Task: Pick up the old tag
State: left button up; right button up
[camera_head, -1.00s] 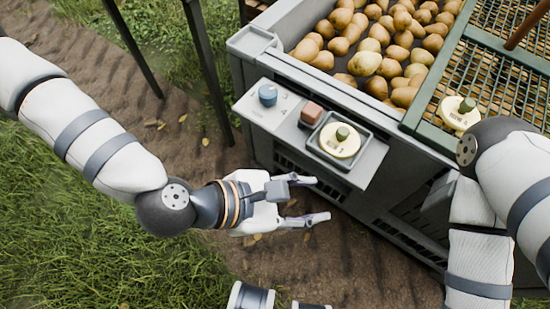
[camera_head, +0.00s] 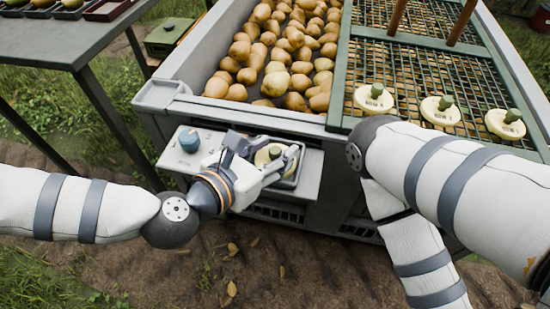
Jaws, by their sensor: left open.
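A round cream tag (camera_head: 262,158) with a green knob sits in a dark square tray (camera_head: 298,168) on the grey shelf at the crate's front. My left gripper (camera_head: 275,161) is open over this tray, its fingers close to the tag and its knob. The gripper covers part of the tag, and I cannot tell whether the fingers touch it. Three similar cream tags, a left one (camera_head: 373,98), a middle one (camera_head: 440,110) and a right one (camera_head: 505,124), lie on the green mesh lid. My right arm comes in at the right, and its gripper is out of view.
The grey shelf (camera_head: 172,160) carries a blue knob (camera_head: 189,139) left of my gripper. A dark table (camera_head: 60,45) with trays is at the upper left. Bare soil lies in front.

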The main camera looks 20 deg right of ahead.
pick_arm(q)
jog(key=shift+a, duration=0.1)
grip_shut()
